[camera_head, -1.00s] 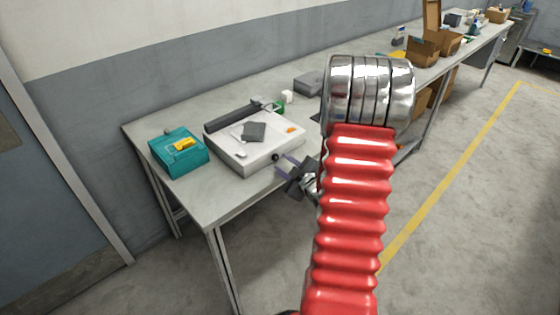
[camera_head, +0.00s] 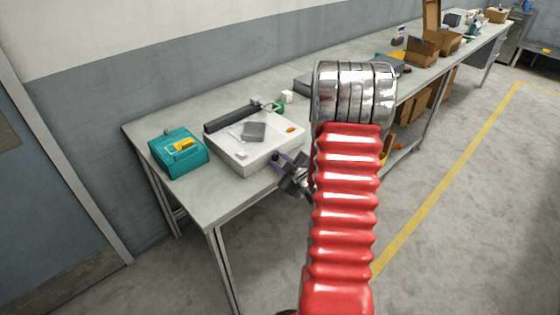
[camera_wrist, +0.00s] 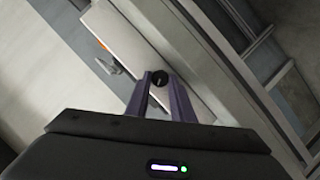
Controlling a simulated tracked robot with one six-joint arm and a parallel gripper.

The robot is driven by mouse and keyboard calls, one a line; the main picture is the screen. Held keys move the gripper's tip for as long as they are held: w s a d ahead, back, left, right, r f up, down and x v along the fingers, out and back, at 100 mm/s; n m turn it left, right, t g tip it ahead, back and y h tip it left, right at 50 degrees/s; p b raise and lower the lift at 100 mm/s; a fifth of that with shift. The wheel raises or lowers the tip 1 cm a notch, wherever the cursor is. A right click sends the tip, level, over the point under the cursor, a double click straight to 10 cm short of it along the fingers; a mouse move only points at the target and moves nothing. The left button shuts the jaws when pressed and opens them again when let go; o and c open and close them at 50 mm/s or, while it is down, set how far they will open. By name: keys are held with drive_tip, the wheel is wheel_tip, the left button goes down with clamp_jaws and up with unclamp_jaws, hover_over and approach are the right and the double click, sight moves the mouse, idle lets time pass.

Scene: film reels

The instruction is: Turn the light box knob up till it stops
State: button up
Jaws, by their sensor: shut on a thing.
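The light box (camera_head: 275,145) is a flat white box on the grey table, and its side also shows in the wrist view (camera_wrist: 135,38). Its knob (camera_wrist: 159,82) is small, round and black with a pale mark, on the front side of the box. My gripper (camera_wrist: 160,77) has its two purple fingers shut on the knob, one on each side. In the head view my gripper (camera_head: 279,160) is at the front side of the box and hides the knob. The red arm covers part of the table.
A dark grey square (camera_head: 254,131) and an orange piece (camera_head: 290,129) lie on the light box. A teal case (camera_head: 178,155) stands to its left. A grey box (camera_head: 303,86) and cardboard boxes (camera_head: 422,51) are further along the table.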

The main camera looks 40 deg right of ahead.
clamp_jaws()
drive_tip(key=shift+m, duration=0.4)
drive_tip(key=m+y, duration=0.2)
drive_tip(key=shift+d+m+g, duration=0.25)
drive_tip(key=shift+m+g, duration=0.05)
drive_tip(key=shift+m, duration=0.1)
drive_tip(key=m+y, duration=0.1)
drive_tip(key=m, duration=0.1)
drive_tip(key=m+y, duration=0.1)
drive_tip(key=y, duration=0.1)
drive_tip(key=shift+d+m, duration=0.3)
drive_tip(key=shift+m, duration=0.1)
drive_tip(key=m+y, duration=0.2)
drive_tip(key=m, duration=0.1)
drive_tip(key=shift+d+f+m, duration=0.15)
drive_tip(key=shift+d+m, duration=0.15)
drive_tip(key=m+y, duration=0.1)
drive_tip(key=m, duration=0.1)
drive_tip(key=m+t+y, duration=0.1)
drive_tip(key=m, duration=0.1)
drive_tip(key=shift+d+f+t+y, duration=0.2)
drive_tip(key=shift+t+y, duration=0.1)
drive_tip(key=shift+m, duration=0.3)
